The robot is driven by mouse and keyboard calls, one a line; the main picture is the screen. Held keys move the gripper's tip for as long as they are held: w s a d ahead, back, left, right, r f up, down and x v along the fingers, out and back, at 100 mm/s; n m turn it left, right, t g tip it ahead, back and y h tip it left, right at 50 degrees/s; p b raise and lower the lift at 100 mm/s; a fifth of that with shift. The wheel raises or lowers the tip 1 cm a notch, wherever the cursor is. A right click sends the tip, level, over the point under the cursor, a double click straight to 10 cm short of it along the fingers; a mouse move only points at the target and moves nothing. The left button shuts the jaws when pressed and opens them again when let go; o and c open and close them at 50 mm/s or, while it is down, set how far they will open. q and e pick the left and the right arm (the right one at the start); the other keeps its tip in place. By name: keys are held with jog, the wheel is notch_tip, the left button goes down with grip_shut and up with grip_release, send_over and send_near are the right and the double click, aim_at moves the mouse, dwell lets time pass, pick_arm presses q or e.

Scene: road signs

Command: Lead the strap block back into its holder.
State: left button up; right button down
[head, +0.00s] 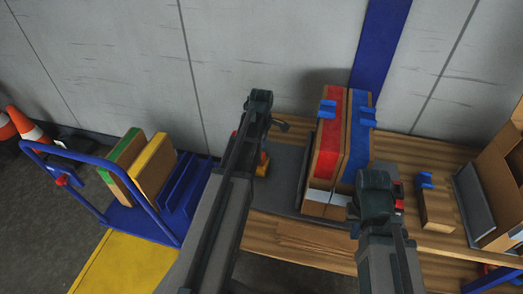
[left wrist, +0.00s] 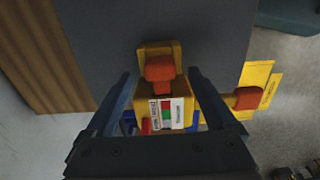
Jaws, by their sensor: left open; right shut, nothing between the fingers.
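A yellow block with orange-red knobs and a small label stands on a dark grey surface in the left wrist view (left wrist: 182,112). In the head view only a little of this yellow block (head: 263,166) shows below my left gripper. I cannot tell for certain that it is the strap block. My left gripper (left wrist: 160,78) is open, its fingers on either side of the block's orange knob; contact cannot be told. In the head view, my left gripper (head: 266,125) points away from me. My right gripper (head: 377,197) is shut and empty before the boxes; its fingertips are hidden. No holder is clearly identifiable.
Two upright boxes, one red-banded (head: 327,150) and one blue-banded (head: 358,140), stand on the wooden table (head: 290,235). A small brown block with a blue clip (head: 437,210) and an open carton (head: 497,195) are right. A blue trolley (head: 125,222) stands left.

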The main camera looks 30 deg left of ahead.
pick_arm(q)
notch_tip(320, 180, up, 10)
jog(key=p, duration=0.9)
pick_arm(e)
notch_tip(320, 180, up, 10)
